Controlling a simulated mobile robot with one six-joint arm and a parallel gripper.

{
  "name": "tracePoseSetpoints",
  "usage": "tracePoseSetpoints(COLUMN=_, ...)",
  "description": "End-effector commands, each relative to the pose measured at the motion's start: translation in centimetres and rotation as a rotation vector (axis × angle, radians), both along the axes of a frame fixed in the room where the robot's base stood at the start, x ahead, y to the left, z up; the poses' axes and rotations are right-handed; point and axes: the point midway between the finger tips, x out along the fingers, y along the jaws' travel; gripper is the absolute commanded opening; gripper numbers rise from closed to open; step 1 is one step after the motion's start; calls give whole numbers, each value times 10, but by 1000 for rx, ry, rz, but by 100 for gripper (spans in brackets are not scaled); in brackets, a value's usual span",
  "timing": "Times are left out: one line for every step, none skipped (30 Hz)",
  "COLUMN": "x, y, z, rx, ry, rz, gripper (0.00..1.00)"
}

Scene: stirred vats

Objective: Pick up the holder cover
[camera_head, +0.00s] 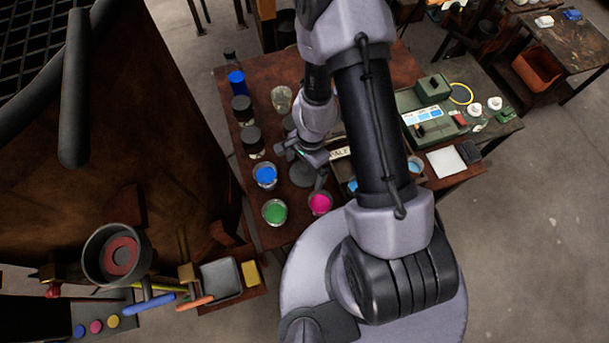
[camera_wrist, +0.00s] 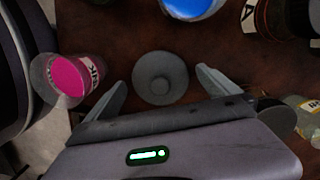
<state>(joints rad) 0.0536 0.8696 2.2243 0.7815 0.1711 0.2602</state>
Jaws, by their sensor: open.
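My gripper (camera_wrist: 161,84) is open and empty, with one finger to each side of the lid in the wrist view. The fingers look apart from the lid; the height between them is hard to tell. In the head view my gripper (camera_head: 318,167) hangs over the table by the lid.
Cups of pink (camera_head: 320,203), blue (camera_head: 265,175) and green (camera_head: 275,211) paint stand close around the lid. Dark jars (camera_head: 252,140) line the table's left side. A green device (camera_head: 432,118) stands at right. A large vat (camera_head: 100,130) rises at left.

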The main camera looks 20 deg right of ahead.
Motion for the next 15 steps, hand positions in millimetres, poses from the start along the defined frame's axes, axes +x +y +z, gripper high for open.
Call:
tracePoseSetpoints(x=0, y=0, z=-3, rx=0, ry=0, rz=0, gripper=100)
tracePoseSetpoints(x=0, y=0, z=-2, rx=0, ry=0, rz=0, gripper=100)
tracePoseSetpoints(x=0, y=0, z=-1, rx=0, ry=-1, rz=0, gripper=100)
tracePoseSetpoints(x=0, y=0, z=0, rx=0, ry=-1, rz=0, gripper=100)
tracePoseSetpoints(x=0, y=0, z=0, rx=0, ry=-1, rz=0, gripper=100)
tracePoseSetpoints(x=0, y=0, z=0, rx=0, ry=-1, rz=0, gripper=100)
tracePoseSetpoints(x=0, y=0, z=0, rx=0, ry=-1, rz=0, gripper=94)
tracePoseSetpoints(x=0, y=0, z=0, rx=0, ry=-1, rz=0, gripper=88)
tracePoseSetpoints(x=0, y=0, z=0, rx=0, ry=-1, rz=0, gripper=80)
tracePoseSetpoints(x=0, y=0, z=0, rx=0, ry=-1, rz=0, gripper=74)
tracePoseSetpoints(x=0, y=0, z=0, rx=0, ry=-1, rz=0, gripper=69)
tracePoseSetpoints(x=0, y=0, z=0, rx=0, ry=-1, rz=0, gripper=61)
tracePoseSetpoints(x=0, y=0, z=0, rx=0, ry=-1, rz=0, gripper=55)
tracePoseSetpoints(x=0, y=0, z=0, rx=0, ry=-1, rz=0, gripper=49)
tracePoseSetpoints(x=0, y=0, z=0, rx=0, ry=-1, rz=0, gripper=41)
